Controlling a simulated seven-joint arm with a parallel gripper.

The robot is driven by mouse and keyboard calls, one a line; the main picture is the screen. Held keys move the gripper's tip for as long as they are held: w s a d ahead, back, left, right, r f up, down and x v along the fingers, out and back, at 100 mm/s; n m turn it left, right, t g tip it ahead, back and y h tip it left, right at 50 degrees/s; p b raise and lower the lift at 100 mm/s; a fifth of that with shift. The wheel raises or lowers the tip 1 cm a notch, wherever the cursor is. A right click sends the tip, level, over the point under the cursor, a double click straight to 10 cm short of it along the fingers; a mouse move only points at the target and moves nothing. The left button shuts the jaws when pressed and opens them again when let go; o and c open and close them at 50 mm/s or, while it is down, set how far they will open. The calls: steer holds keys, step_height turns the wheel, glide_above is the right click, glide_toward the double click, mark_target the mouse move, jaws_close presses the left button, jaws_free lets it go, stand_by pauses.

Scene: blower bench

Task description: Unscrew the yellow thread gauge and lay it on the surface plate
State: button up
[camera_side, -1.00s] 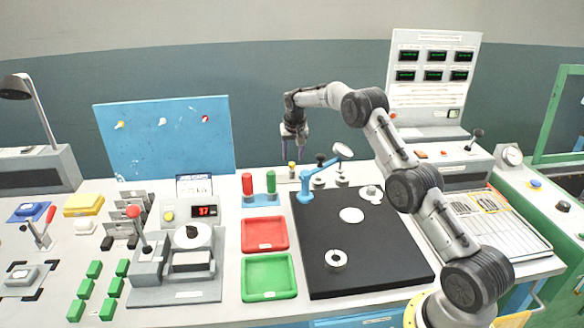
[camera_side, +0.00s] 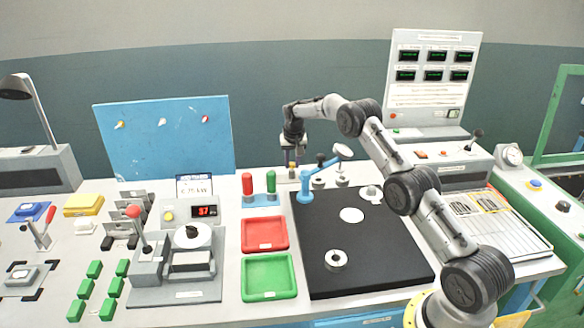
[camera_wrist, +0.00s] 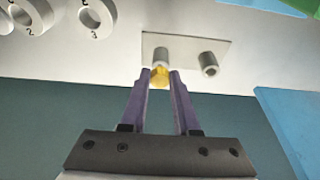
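The yellow thread gauge (camera_side: 291,166) stands upright at the back of the bench, small in the side view. In the wrist view the yellow gauge (camera_wrist: 160,77) shows between my fingertips, in line with the left of two grey cylinders on a pale plate. My gripper (camera_side: 292,155) points down directly over it. In the wrist view my gripper (camera_wrist: 160,73) has its two purple fingers apart, one on each side of the yellow part; I cannot tell if they touch it. The black surface plate (camera_side: 390,265) lies in front and to the right.
A blue stand (camera_side: 305,188) rises at the plate's back left corner. A white disc (camera_side: 351,215) and a ring (camera_side: 336,259) lie on the plate; its front right is clear. Red and green pegs (camera_side: 259,184) stand left of the gauge.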

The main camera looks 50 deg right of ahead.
jaws_close()
steer(key=n, duration=0.3)
steer(key=shift+n+t+y, duration=0.3)
steer(key=shift+y, duration=0.1)
steer(key=n+y, duration=0.1)
steer(key=n, duration=0.3)
steer(key=shift+n, duration=0.3)
steer(key=n, duration=0.2)
steer(key=n+y, duration=0.1)
steer(key=n, duration=0.1)
steer(key=shift+w+a+y, duration=0.1)
steer(key=shift+a+y, duration=0.05)
steer(key=shift+y, duration=0.15)
steer(key=n+y, duration=0.1)
steer(key=n, duration=0.4)
steer(key=shift+a, duration=0.1)
steer(key=shift+o, duration=2.2)
jaws_free()
